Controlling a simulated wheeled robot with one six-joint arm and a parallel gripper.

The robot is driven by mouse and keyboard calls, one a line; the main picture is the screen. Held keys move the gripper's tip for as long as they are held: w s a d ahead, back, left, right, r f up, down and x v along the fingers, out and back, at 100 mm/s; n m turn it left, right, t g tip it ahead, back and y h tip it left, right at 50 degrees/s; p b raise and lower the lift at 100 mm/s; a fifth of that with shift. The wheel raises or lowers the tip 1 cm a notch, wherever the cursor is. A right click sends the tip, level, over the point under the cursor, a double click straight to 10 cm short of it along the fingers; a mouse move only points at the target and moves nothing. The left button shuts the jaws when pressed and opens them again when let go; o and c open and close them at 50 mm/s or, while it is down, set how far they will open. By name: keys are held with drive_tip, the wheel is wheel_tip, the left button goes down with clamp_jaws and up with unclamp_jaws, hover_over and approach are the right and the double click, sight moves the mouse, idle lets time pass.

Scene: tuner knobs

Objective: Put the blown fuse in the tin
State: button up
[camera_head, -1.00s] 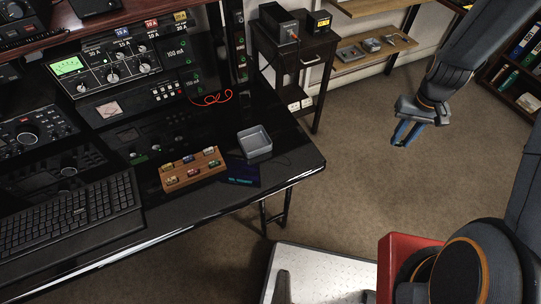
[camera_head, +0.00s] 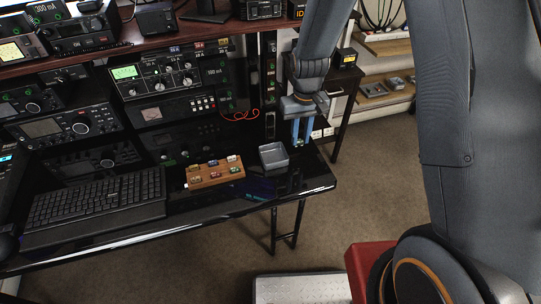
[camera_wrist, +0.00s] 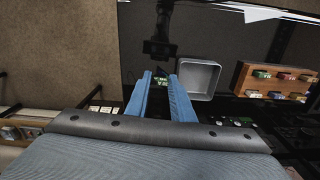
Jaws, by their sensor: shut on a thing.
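The open grey tin (camera_head: 273,164) stands near the right end of the black desk and looks empty. In the wrist view the tin (camera_wrist: 216,79) is just right of my fingertips. My gripper (camera_head: 302,141) hangs with its blue fingers pointing down, to the right of the tin and apart from it. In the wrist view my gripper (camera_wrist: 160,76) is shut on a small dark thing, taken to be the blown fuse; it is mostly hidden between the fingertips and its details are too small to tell.
A wooden block (camera_head: 215,179) with several small coloured fuses stands left of the tin, beside a dark blue card (camera_head: 262,188). A keyboard (camera_head: 95,205) lies further left. Radio equipment (camera_head: 165,75) stands behind. The desk's front right edge is close to the tin.

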drive_tip(key=a+r+n, duration=0.1)
drive_tip(key=a+r, duration=0.1)
drive_tip(key=a, duration=0.5)
drive_tip(key=b, duration=0.4)
hover_over(279, 160)
wheel_tip(279, 160, down, 6)
drive_tip(key=shift+r, duration=0.2)
drive_tip(key=o, duration=1.1)
drive_tip(key=shift+r, duration=0.1)
drive_tip(key=shift+r+b, duration=0.7)
drive_tip(key=shift+r, duration=3.15)
